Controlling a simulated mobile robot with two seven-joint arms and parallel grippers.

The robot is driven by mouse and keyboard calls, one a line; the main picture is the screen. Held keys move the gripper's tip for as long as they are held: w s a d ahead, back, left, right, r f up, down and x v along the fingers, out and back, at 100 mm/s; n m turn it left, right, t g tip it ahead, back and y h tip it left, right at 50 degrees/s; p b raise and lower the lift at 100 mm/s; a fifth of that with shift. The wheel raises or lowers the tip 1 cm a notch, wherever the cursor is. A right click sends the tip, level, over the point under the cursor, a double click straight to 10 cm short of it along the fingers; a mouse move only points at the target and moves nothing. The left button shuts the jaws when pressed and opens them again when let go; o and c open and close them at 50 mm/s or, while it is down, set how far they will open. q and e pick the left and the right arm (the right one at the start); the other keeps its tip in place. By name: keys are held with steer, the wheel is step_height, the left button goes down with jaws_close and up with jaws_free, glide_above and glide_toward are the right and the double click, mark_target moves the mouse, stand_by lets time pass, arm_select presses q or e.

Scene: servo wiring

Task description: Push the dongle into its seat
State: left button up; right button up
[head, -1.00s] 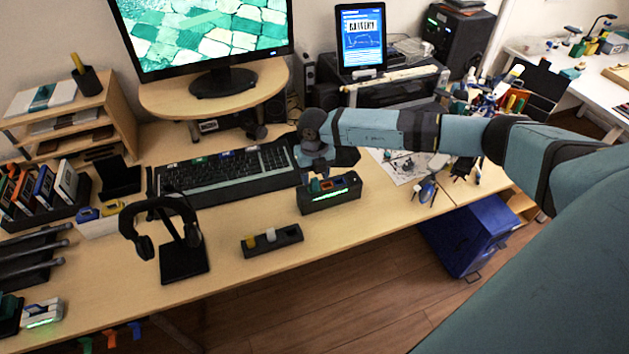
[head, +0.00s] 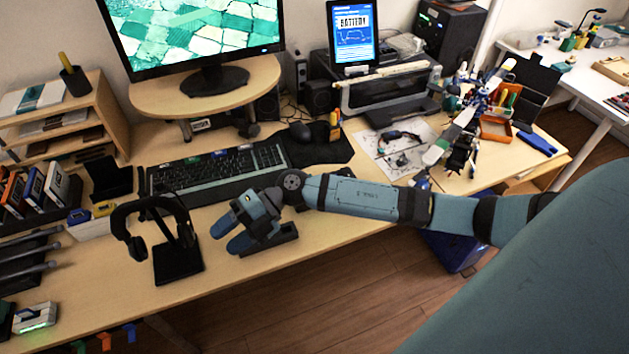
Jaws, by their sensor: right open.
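My right gripper (head: 224,239) is open, its two blue-grey fingers apart and pointing left and down near the table's front edge. It is over or in front of a small black tray (head: 287,240), which shows only partly beside the hand. I cannot tell whether the fingers touch anything. The dongle cannot be made out; the small pieces on the tray are hidden by the hand. The black box with coloured slots and a green light, seen earlier, is hidden, seemingly behind my right forearm. My left gripper is not in view.
A headphone stand (head: 178,262) with black headphones is just left of the gripper. A keyboard (head: 215,172) lies behind it. A mouse (head: 300,132) rests on a dark mat farther back. The tabletop's front strip (head: 335,235) is bare right of the tray.

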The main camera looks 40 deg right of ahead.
steer(key=s+d+f+m+t+h, duration=0.4)
steer(key=s+f+m, duration=0.4)
steer(key=m, duration=0.6)
steer(key=s+d+f+m+t+h, duration=0.5)
steer(key=s+f+m+t+h, duration=0.1)
steer(key=m, duration=0.9)
step_height(320, 180, down, 2)
steer(key=shift+s+d+f+t+h, duration=0.15)
steer(key=shift+s+t+h, duration=0.15)
steer(key=shift+s+h, duration=0.65)
steer(key=shift+s, duration=0.1)
step_height(320, 180, up, 10)
steer(key=p, duration=1)
steer(key=shift+s+d+f, duration=0.15)
steer(key=shift+d+f, duration=0.1)
